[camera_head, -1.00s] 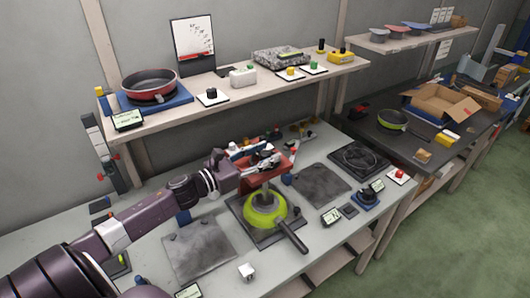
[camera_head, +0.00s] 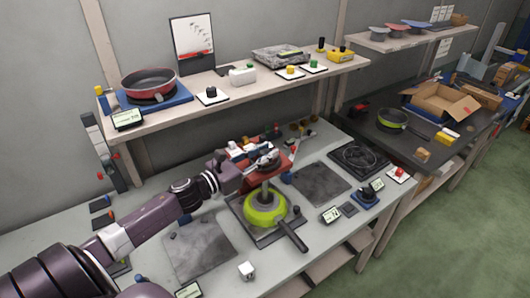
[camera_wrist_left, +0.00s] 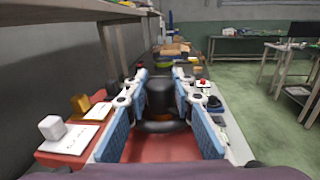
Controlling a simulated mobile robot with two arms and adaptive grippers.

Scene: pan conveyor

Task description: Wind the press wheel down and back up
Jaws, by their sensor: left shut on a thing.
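The press (camera_head: 279,173) stands on the near table, with a red head and a dark wheel (camera_head: 265,160) on top. In the left wrist view a black upright knob (camera_wrist_left: 159,94) on the wheel's dark rim (camera_wrist_left: 160,126) sits between my blue-padded fingers. My left gripper (camera_head: 252,162) reaches in from the left and is shut on this knob. Below the head, a lime-green pan (camera_head: 264,211) lies on a dark plate, its dark handle pointing to the lower right. The finger contact is small and partly hidden in the head view. My right gripper is out of view.
Dark square mats (camera_head: 202,248) lie left and right of the press. A white cube (camera_head: 246,269) is at the front edge. A shelf (camera_head: 240,92) with a red pan (camera_head: 149,84) runs behind and above. A white box with a red button (camera_head: 398,172) stands at the right.

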